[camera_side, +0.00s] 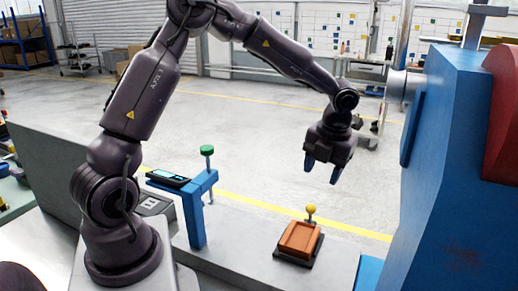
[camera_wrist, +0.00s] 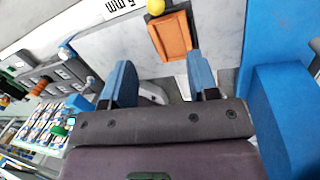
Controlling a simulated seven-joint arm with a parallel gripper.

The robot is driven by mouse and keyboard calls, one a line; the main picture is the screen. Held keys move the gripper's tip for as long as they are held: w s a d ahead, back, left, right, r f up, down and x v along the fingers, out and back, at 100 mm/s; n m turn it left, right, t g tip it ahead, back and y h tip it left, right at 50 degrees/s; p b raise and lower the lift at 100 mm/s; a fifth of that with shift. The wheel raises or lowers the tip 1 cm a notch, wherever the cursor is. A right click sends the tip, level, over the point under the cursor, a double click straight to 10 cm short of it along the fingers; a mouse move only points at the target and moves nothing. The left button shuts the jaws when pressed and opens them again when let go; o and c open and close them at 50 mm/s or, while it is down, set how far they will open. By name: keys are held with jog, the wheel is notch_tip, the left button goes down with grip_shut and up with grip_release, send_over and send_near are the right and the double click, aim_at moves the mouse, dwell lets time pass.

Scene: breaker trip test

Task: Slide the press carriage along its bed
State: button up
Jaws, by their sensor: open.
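An orange carriage-like block (camera_side: 300,238) sits on a dark base (camera_side: 292,261) on the grey bench, with a yellow ball knob (camera_side: 311,209) on a short stem at its far end. In the wrist view the orange block (camera_wrist: 172,37) shows at the top, with the yellow knob (camera_wrist: 155,7) at the picture's edge. My gripper (camera_side: 322,174) is open and empty, pointing down, above the block and apart from it. Its two blue fingers (camera_wrist: 160,65) are spread in the wrist view. I cannot tell for sure that the orange block is the press carriage.
A blue bracket (camera_side: 196,212) with a small display (camera_side: 168,179) and a green knob (camera_side: 207,150) stands to the left on the bench. A large blue machine (camera_side: 445,170) rises close on the right. The bench (camera_side: 235,240) between bracket and block is clear.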

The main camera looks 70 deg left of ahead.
jog(key=s+d+r+n+t, duration=0.1)
jog(key=s+r+n, duration=0.3)
jog(key=s+n, duration=0.4)
jog(key=s+d+r+n+t, duration=0.1)
jog(key=s+r+n, duration=0.3)
jog(key=n, duration=1.4)
jog(key=shift+s+d+r+n, duration=0.35)
jog(key=shift+s+n, duration=0.05)
jog(key=shift+s, duration=1.45)
